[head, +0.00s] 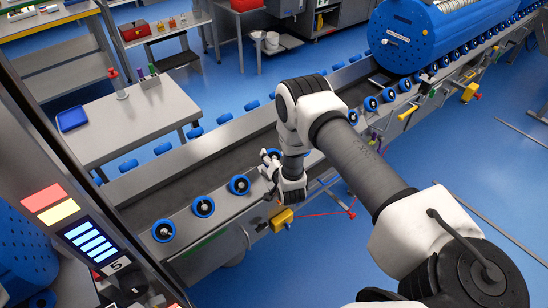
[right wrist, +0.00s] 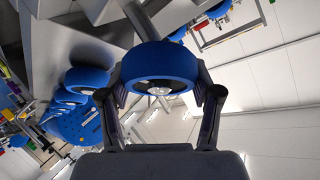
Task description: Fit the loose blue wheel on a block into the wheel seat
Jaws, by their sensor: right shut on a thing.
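My right gripper (head: 272,168) is at the near rail of the long conveyor in the head view, in the line of blue wheels. It is shut on a blue wheel (right wrist: 160,62), which shows between the two fingers (right wrist: 160,82) in the right wrist view. In the head view only a blue edge of this wheel (head: 270,153) shows past the fingers. The wheel is close to the grey rail; I cannot tell whether it sits in the wheel seat, which is hidden. No block can be made out. My left gripper is not in view.
Neighbouring blue wheels (head: 240,184) and (head: 203,206) stand on the near rail (head: 222,208). A large blue drum (head: 440,35) lies farther up the conveyor. A yellow box (head: 281,219) hangs just below my gripper. A grey table (head: 130,118) stands behind the conveyor.

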